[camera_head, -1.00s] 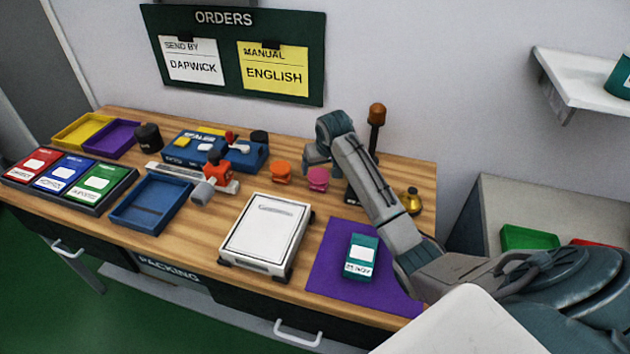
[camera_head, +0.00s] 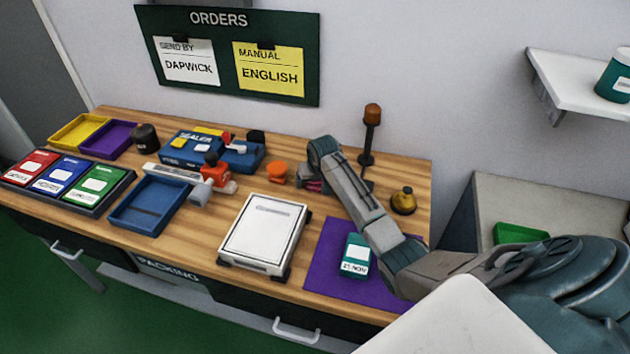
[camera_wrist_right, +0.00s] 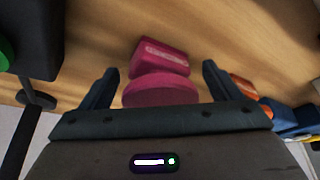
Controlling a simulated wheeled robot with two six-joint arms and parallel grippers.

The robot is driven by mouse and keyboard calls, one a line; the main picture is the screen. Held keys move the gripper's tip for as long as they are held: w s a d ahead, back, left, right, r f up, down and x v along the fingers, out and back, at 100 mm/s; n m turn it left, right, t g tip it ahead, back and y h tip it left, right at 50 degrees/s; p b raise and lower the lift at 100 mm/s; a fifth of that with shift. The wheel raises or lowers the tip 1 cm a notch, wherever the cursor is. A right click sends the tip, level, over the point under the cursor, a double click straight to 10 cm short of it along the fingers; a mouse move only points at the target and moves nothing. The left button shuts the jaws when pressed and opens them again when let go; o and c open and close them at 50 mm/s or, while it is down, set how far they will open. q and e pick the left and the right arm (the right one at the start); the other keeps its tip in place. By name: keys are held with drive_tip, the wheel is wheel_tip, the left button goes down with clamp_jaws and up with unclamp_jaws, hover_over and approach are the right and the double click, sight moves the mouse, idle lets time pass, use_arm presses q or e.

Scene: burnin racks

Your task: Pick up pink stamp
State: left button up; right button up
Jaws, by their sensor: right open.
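The pink stamp (camera_wrist_right: 160,90) stands on the wooden table between the two open fingers of my right gripper (camera_wrist_right: 160,88) in the right wrist view. Its round top is nearest the gripper body, and its labelled block shows beyond. I cannot tell whether a finger touches it; gaps show on both sides. In the head view the pink stamp (camera_head: 312,185) is mostly hidden behind my right gripper (camera_head: 318,180). My left gripper is not in view.
An orange stamp (camera_head: 277,172) stands just left of the pink one. A dark post with a brown top (camera_head: 371,135) and a brass bell (camera_head: 403,201) are to the right. A white scale (camera_head: 265,232) and a purple mat (camera_head: 325,275) lie in front.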

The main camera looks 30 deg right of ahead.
drive_tip(key=c, duration=1.1)
drive_tip(key=shift+r, duration=0.1)
wheel_tip(320, 180, up, 10)
drive_tip(key=shift+f+b, duration=0.1)
drive_tip(key=shift+b, duration=1.05)
drive_tip(key=o, duration=0.3)
drive_tip(key=shift+c, duration=0.8)
drive_tip(key=shift+o, duration=0.4)
